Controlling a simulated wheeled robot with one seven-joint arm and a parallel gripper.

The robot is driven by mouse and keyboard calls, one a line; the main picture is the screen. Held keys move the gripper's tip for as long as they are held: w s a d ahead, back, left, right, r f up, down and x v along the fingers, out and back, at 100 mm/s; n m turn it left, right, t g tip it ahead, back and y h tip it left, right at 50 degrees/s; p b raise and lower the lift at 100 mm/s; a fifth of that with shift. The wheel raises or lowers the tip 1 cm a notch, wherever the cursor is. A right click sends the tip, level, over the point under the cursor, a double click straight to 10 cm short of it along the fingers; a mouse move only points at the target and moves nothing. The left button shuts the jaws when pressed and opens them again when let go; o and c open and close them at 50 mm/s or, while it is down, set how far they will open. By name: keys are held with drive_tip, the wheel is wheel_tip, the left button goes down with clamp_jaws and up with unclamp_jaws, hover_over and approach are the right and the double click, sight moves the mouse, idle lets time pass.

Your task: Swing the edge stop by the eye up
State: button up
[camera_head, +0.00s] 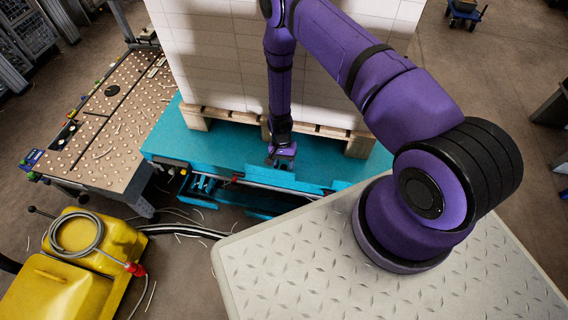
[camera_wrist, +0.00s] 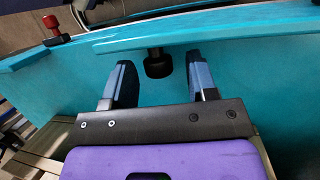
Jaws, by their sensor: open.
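My gripper (camera_head: 281,158) hangs at the front edge of the teal platform (camera_head: 215,148), below the white stack. In the wrist view my gripper (camera_wrist: 158,75) is open, one finger on each side of a dark round knob (camera_wrist: 157,65). The knob stands at a raised teal strip (camera_wrist: 215,24) and looks clear of both fingers; I cannot tell how deep it sits between them. The strip may be the edge stop, but I cannot tell its angle. A small dark box (camera_head: 172,162) at the platform's left front corner may be the eye.
A red knob (camera_wrist: 55,27) sits left along the edge. White reams (camera_head: 205,60) stand on a wooden pallet (camera_head: 225,115) on the platform. A studded table (camera_head: 112,115) is at left, a yellow machine (camera_head: 75,265) with cables at lower left.

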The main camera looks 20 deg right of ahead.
drive_tip(key=v, duration=1)
drive_tip(key=shift+r, duration=0.4)
drive_tip(key=shift+d, duration=0.1)
